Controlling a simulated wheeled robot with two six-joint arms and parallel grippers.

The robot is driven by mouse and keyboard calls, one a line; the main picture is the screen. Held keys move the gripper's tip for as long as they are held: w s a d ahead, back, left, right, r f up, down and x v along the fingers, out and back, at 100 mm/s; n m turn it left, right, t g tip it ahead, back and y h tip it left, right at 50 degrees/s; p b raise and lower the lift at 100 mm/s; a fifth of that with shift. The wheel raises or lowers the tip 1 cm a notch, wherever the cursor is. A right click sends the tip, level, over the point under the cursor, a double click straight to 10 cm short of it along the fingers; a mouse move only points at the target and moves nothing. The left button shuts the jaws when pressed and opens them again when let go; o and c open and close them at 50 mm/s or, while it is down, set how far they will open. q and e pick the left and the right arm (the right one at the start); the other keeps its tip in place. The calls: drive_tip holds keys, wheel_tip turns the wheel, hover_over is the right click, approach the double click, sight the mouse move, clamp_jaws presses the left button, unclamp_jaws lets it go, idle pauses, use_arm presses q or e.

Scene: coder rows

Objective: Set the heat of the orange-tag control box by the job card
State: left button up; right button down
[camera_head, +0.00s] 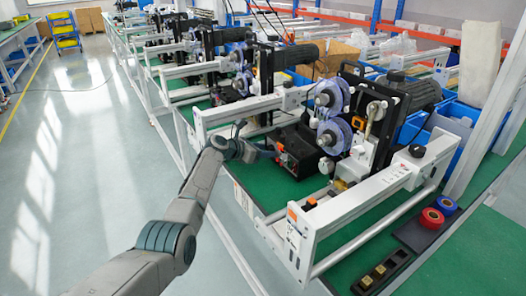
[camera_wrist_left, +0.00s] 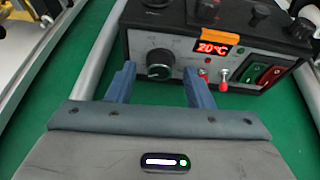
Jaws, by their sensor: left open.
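The black control box (camera_head: 297,150) sits on the green bench mat under the reel machine. Red and green rocker switches are at the right. My left gripper (camera_wrist_left: 157,80) is open and empty. Its fingers point at the panel, with the knob between them in the picture; I cannot tell whether they touch it. I cannot make out a job card. My right gripper is out of view.
A white machine frame (camera_head: 355,205) crosses in front of the box. Clear reels (camera_head: 333,130) stand above it. Red and blue tape rolls (camera_head: 432,217) lie on a dark mat at the right. More machines line the bench behind. The aisle floor at left is clear.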

use_arm(q)
drive_tip(key=c, duration=1)
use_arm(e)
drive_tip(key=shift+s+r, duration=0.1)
use_arm(q)
drive_tip(key=shift+s+m+t+y+p, duration=0.1)
drive_tip(key=shift+m+t+y+p, duration=0.2)
drive_tip(key=shift+m+t+p, duration=0.4)
drive_tip(key=shift+d+m, duration=0.1)
drive_tip(key=shift+m, duration=0.5)
drive_tip(key=shift+f+m+t, duration=0.1)
drive_tip(key=shift+m+t, duration=0.4)
drive_tip(key=shift+s+m+t+y, duration=0.1)
drive_tip(key=shift+m+t+y, duration=0.3)
drive_tip(key=shift+m, duration=0.2)
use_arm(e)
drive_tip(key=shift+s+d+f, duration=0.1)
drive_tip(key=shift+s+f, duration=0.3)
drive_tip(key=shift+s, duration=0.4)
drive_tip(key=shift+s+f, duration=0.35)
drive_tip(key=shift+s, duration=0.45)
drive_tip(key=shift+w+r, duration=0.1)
